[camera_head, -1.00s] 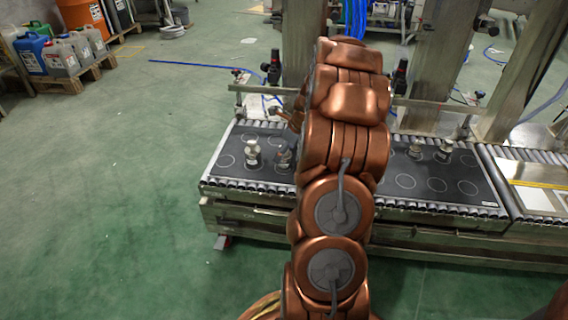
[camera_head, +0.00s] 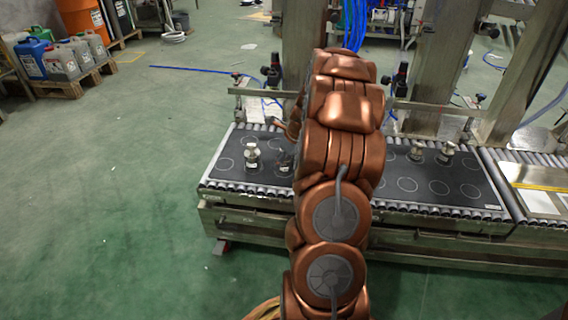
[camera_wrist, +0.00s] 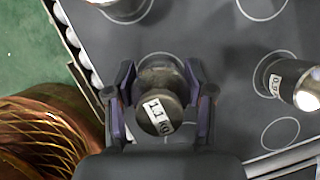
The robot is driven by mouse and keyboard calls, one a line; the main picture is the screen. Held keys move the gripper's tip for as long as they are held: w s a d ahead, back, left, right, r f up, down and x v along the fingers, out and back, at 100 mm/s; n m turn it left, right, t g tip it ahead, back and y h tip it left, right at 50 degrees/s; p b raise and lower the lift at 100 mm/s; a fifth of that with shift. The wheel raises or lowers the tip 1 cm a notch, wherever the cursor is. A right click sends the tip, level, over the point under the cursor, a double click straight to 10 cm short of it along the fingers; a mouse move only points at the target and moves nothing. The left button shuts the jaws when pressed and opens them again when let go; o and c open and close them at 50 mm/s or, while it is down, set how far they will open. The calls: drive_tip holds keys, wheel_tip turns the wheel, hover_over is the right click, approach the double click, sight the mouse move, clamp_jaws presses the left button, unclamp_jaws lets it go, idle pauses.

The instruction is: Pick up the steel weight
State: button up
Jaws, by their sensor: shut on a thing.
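A dark grey steel weight (camera_wrist: 155,112) with a white "1.1 KG" label is between the two fingers of my gripper (camera_wrist: 160,78) in the wrist view. The fingers are shut on its sides. A drawn circle shows partly behind it on the black mat (camera_wrist: 215,60); I cannot tell whether its base touches the mat. In the head view my copper arm hides most of the gripper, and a dark weight (camera_head: 285,160) shows just left of the arm. A shinier weight (camera_head: 252,155) stands to its left.
In the wrist view another labelled weight (camera_wrist: 306,92) is at the right, and part of one (camera_wrist: 122,8) is at the top left. Two more weights (camera_head: 416,152) (camera_head: 446,153) stand on the mat right of my arm. A metal post (camera_head: 303,45) rises behind the conveyor.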

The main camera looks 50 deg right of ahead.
clamp_jaws()
drive_tip(key=shift+r, duration=0.15)
